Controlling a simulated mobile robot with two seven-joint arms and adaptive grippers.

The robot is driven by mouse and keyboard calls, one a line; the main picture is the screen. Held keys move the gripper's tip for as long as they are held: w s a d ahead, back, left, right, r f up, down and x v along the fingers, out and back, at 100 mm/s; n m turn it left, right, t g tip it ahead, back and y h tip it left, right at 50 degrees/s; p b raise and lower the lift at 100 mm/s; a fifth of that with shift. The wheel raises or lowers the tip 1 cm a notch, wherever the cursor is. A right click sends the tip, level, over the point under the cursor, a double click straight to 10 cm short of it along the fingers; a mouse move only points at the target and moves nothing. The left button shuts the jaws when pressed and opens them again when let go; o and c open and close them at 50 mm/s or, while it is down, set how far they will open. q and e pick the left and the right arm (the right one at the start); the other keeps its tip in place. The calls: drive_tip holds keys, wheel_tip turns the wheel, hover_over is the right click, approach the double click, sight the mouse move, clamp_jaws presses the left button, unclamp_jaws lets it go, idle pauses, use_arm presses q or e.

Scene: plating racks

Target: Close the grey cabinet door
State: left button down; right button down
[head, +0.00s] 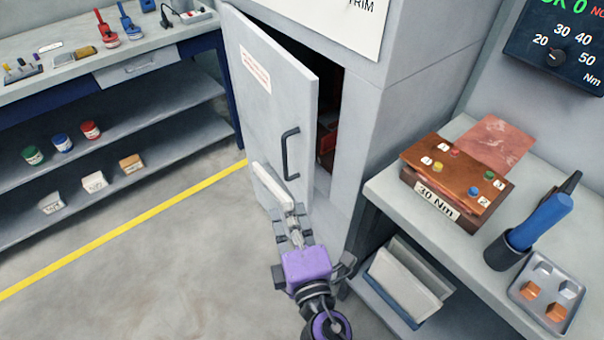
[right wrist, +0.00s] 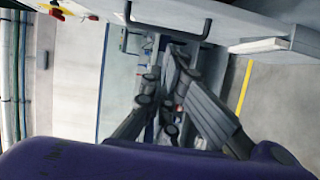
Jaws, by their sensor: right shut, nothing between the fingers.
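The grey cabinet door (head: 268,95) stands partly open in the head view, with a dark gap between it and the cabinet (head: 375,125). It has a small label and a dark handle (head: 290,153); the handle also shows in the right wrist view (right wrist: 168,30). A pale bar (head: 272,187) juts from the door below the handle. My right gripper (head: 295,232) is shut and empty, low in front of the door close to the bar's near end. I cannot tell whether it touches. My left gripper is out of view.
A bench (head: 455,190) stands right of the cabinet, with a copper-topped 30 Nm block (head: 455,175), a blue-handled tool (head: 540,220) and a tray (head: 547,290). Shelves (head: 110,170) stand at left. The floor between, with a yellow line (head: 120,232), is clear.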

drive_tip(key=p, duration=0.2)
approach(285, 157)
drive_tip(key=w+a, duration=0.4)
drive_tip(key=d, duration=0.1)
drive_tip(key=w+d+p, duration=0.1)
drive_tip(key=d, duration=0.1)
drive_tip(key=shift+w, duration=0.15)
drive_tip(key=shift+w+d+f, duration=0.15)
drive_tip(key=shift+d, duration=0.1)
